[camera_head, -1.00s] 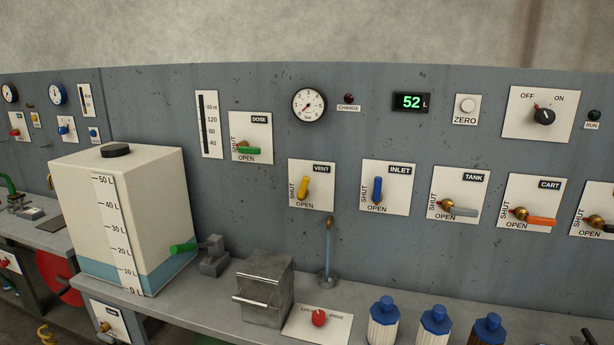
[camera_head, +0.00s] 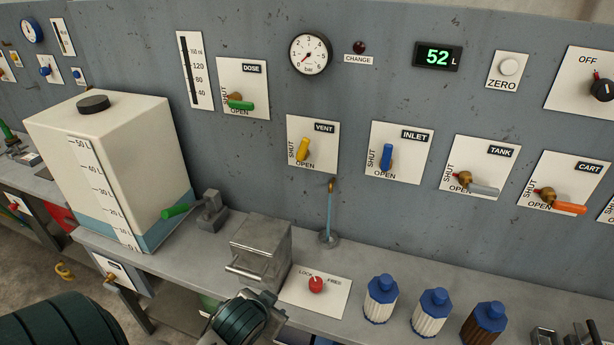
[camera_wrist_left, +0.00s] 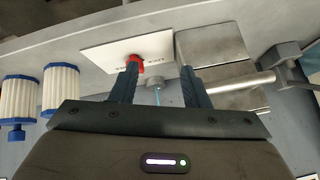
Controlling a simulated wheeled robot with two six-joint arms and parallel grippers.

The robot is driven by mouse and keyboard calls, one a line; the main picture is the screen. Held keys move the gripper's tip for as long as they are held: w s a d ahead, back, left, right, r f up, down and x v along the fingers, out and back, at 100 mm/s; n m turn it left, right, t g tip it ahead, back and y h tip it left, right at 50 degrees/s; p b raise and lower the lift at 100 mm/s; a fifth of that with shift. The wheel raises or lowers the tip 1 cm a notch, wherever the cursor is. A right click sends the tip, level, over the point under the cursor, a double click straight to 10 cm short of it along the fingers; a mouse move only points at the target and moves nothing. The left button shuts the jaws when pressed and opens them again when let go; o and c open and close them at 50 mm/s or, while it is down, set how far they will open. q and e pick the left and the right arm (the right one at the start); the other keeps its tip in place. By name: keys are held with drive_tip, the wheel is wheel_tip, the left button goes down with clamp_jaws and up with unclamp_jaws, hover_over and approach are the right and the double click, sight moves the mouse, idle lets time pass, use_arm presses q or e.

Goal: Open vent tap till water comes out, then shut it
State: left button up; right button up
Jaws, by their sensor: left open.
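The vent tap (camera_head: 302,149) is a yellow lever on a white VENT plate, standing nearly upright with its lower end near the word OPEN. Below and right of it, a brass spout (camera_head: 331,185) stands over a small round drain (camera_head: 328,239). A thin light-blue column (camera_head: 329,212), looking like running water, joins the two; part of it shows in the left wrist view (camera_wrist_left: 157,96). My left gripper is low in front of the bench, well below the tap; its open, empty fingers (camera_wrist_left: 160,82) show in the left wrist view. My right gripper is not in view.
A steel box (camera_head: 260,250) with a bar handle and a red knob (camera_head: 316,285) on a white plate stand on the bench near my left arm. Blue-capped bottles (camera_head: 381,298) stand to the right. The INLET lever (camera_head: 386,158) is right of the vent tap.

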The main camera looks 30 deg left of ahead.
use_arm(q)
drive_tip(key=w+a+r+t+y, duration=0.1)
drive_tip(key=w+a+r+t, duration=0.25)
drive_tip(key=w+r, duration=0.5)
drive_tip(key=t+y, duration=0.1)
drive_tip(key=t, duration=0.6)
approach(303, 148)
drive_tip(key=w, duration=0.1)
drive_tip(key=shift+g, duration=0.25)
drive_tip(key=p+x, duration=0.1)
drive_tip(key=x, duration=0.2)
drive_tip(key=p+x, duration=0.1)
drive_tip(key=x, duration=0.2)
drive_tip(key=p+x, duration=0.2)
drive_tip(key=shift+w+a+r, duration=0.15)
drive_tip(key=shift+w+r, duration=0.2)
drive_tip(key=shift+w+a+f+m, duration=0.1)
drive_tip(key=shift+w+m, duration=0.2)
drive_tip(key=shift+w, duration=0.2)
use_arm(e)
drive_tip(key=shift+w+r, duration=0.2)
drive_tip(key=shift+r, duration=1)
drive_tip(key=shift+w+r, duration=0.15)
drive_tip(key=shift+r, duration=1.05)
use_arm(q)
clamp_jaws()
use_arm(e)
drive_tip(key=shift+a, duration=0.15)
